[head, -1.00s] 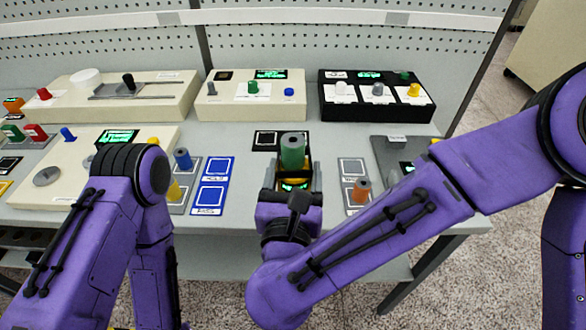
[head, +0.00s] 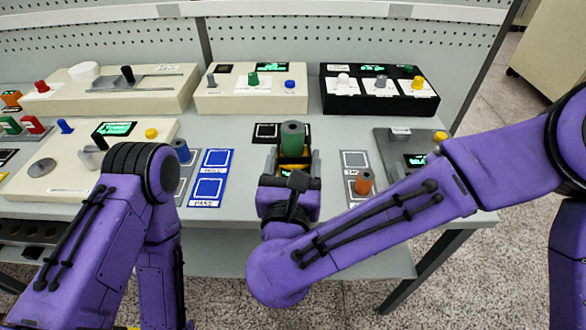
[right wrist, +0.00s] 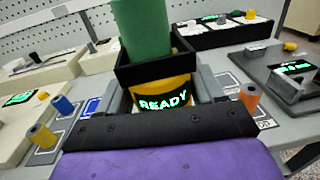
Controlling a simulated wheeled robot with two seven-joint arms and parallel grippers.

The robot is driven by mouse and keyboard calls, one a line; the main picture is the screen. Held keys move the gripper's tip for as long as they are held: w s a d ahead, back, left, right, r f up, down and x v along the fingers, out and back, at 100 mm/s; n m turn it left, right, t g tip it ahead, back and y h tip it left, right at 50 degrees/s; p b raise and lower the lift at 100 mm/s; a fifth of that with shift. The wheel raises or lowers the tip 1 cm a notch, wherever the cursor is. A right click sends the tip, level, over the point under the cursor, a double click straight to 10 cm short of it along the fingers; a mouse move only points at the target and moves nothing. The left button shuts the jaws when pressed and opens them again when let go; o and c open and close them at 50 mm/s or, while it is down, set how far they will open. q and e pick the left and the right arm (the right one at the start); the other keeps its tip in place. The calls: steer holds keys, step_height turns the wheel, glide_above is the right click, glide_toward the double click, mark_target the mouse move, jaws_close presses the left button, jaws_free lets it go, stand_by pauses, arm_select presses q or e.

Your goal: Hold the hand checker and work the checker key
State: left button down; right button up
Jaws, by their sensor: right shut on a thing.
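The hand checker (right wrist: 162,97) has a yellow body with a lit green READY display and a black box-shaped holder on top. A green spindle (head: 292,138) stands upright in the holder and also shows in the right wrist view (right wrist: 141,28). My right gripper (head: 291,168) is shut on the checker, with a grey finger at each side of the yellow body. The holder and spindle rise above the fingers. I cannot pick out a checker key. My left arm reaches in from the left, but its gripper is not in view.
A blue mat with two squares (head: 209,187) lies left of the checker. A grey mat (head: 355,159) with an orange spindle (head: 364,183) lies right. Cream consoles (head: 251,97) and a black console (head: 378,100) stand behind. A grey station (head: 408,146) is at the right.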

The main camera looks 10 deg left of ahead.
steer(key=w+f+b, duration=0.7)
steer(key=w, duration=0.1)
steer(key=shift+w+a+f, duration=0.25)
steer(key=shift+a+f, duration=0.05)
steer(key=shift+a, duration=0.1)
steer(key=shift+w+f+b, duration=0.5)
steer(key=shift+w+b, duration=0.1)
steer(key=shift+b, duration=0.05)
steer(key=shift+w+a+f, duration=0.1)
steer(key=shift+w, duration=0.2)
steer(key=shift+f+b, duration=0.7)
steer(key=shift+b, duration=0.05)
stand_by(5.1)
